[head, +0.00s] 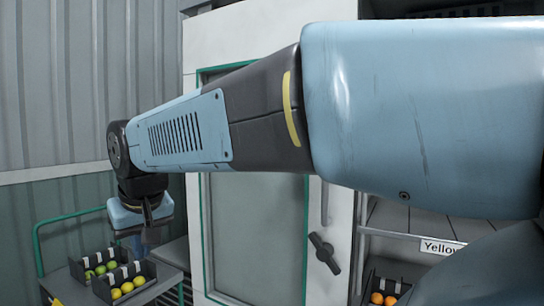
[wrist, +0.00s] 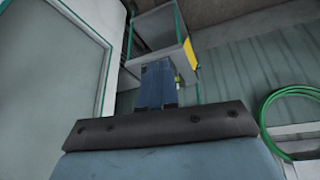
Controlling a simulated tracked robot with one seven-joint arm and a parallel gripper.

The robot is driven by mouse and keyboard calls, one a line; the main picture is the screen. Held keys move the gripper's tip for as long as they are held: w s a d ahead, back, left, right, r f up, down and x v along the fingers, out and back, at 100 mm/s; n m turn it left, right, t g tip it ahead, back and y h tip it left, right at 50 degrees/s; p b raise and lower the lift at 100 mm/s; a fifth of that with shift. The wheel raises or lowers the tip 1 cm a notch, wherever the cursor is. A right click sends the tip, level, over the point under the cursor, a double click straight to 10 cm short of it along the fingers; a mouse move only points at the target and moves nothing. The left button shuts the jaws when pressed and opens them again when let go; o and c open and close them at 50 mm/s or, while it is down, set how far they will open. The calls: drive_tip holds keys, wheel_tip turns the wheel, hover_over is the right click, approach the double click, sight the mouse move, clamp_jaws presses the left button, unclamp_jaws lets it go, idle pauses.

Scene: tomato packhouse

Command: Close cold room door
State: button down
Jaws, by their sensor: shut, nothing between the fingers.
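The cold room door (head: 255,240) is a pale panel with a green-edged window, in the middle of the head view behind my arm. Its dark handle (head: 325,253) is low near the right edge. My arm covers much of the upper door, and I cannot tell whether it is fully shut or ajar. My gripper (head: 142,243) hangs pointing down left of the door, apart from it. In the wrist view the gripper's blue fingers (wrist: 157,80) are together and empty, and a pale green-edged panel (wrist: 50,85) fills the left side.
A trolley (head: 75,292) with a green handle, carrying boxes of green and yellow tomatoes (head: 122,286), stands close to the gripper at lower left. Shelving with a "Yellow" label (head: 440,247) and orange tomatoes (head: 385,299) is at right. A green hose coil (wrist: 262,108) shows in the wrist view.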

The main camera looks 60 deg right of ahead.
drive_tip(key=d+r+m+g+h, duration=0.1)
drive_tip(key=d+r+m+g, duration=0.15)
drive_tip(key=d+r, duration=0.45)
drive_tip(key=w+d+r+m+g+h, duration=0.1)
drive_tip(key=d+r+m+h, duration=0.2)
drive_tip(key=d, duration=0.9)
drive_tip(key=d+r+m+g, duration=0.2)
drive_tip(key=d+r+m, duration=0.25)
drive_tip(key=d, duration=0.45)
drive_tip(key=s+d+r+m+g, duration=0.2)
drive_tip(key=s+d+r, duration=0.1)
drive_tip(key=d, duration=0.3)
drive_tip(key=s+d+r+m+g, duration=0.2)
drive_tip(key=s+d+r, duration=0.1)
drive_tip(key=d, duration=0.2)
drive_tip(key=s+d+f, duration=0.6)
drive_tip(key=s+f, duration=0.1)
drive_tip(key=shift+s+d+f, duration=0.25)
drive_tip(key=shift+s+f, duration=0.05)
drive_tip(key=shift+s, duration=0.1)
